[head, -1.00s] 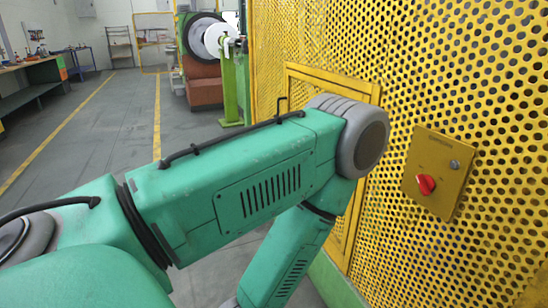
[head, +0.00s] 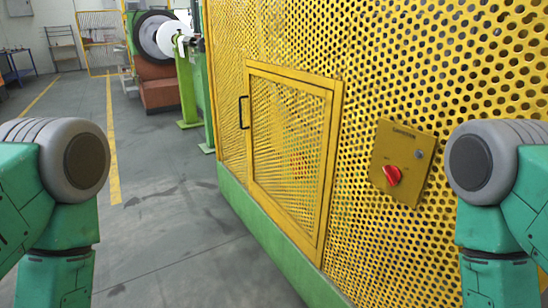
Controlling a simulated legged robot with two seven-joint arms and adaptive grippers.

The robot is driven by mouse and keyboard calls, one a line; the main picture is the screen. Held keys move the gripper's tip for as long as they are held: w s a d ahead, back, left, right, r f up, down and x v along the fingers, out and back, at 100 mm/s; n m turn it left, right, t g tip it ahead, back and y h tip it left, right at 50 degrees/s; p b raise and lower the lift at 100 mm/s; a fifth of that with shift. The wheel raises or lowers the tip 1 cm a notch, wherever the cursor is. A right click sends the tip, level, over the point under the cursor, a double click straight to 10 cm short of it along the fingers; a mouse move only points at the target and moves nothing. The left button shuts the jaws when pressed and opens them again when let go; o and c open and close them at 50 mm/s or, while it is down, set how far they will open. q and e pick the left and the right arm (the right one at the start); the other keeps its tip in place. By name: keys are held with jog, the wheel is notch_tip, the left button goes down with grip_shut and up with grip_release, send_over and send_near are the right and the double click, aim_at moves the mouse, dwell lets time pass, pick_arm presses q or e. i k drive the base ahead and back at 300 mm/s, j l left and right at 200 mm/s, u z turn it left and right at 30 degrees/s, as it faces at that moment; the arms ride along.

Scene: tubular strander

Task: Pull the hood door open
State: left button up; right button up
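The hood door (head: 287,150) is a yellow framed mesh panel set in the yellow perforated hood wall. It looks shut, flush with the wall. Its black handle (head: 242,112) is on the left edge of the frame. My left arm stands at the left of the view and my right arm at the right, both green with grey joints. Both arms point downward and are apart from the door. Both grippers are below the picture and out of sight.
A control plate (head: 402,163) with a red rotary switch (head: 391,176) is on the hood wall right of the door. A green base strip (head: 270,236) runs below the hood. Grey floor (head: 175,230) is clear left of it. A reel on a green stand (head: 187,85) is further back.

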aim_at(316, 90)
jog(key=z, duration=0.25)
jog(key=i+j+z, duration=0.55)
jog(key=j+z, duration=0.25)
jog(key=j, duration=0.15)
jog(key=i, duration=0.05)
